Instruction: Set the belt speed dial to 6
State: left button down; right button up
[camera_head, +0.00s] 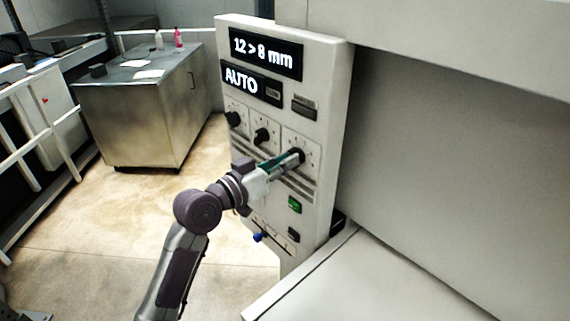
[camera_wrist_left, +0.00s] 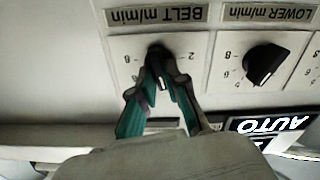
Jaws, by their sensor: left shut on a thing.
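The belt speed dial (camera_wrist_left: 160,66) is a black knob under a label reading BELT m/min, seen upside down in the left wrist view. It is the rightmost of three dials in the head view (camera_head: 300,154). My left gripper (camera_head: 290,161) is shut on this dial, with its green-padded fingers on either side of the knob in the left wrist view (camera_wrist_left: 159,72). A pale pointer mark shows between the fingers, toward the bottom of that picture. Some scale numbers are small or covered, so I cannot read the exact setting. My right gripper is not in view.
The LOWER m/min dial (camera_wrist_left: 265,64) is beside the belt dial. Displays on the panel (camera_head: 340,100) read "12 > 8 mm" (camera_head: 264,52) and "AUTO" (camera_head: 241,80). A green button (camera_head: 294,204) sits below. A metal cabinet (camera_head: 135,115) stands behind, left; a pale flat surface (camera_head: 350,285) lies right.

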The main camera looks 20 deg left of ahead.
pick_arm(q)
jog(key=shift+d+f+m+b, duration=0.1)
jog(key=shift+m+b, duration=0.8)
jog(key=shift+m, duration=2.7)
jog(key=shift+d+m+b, duration=0.1)
jog(key=shift+m+b, duration=0.8)
jog(key=shift+m, duration=2.7)
jog(key=shift+s, duration=0.1)
jog(key=c, duration=1.2)
grip_release()
jog(key=shift+a, duration=0.1)
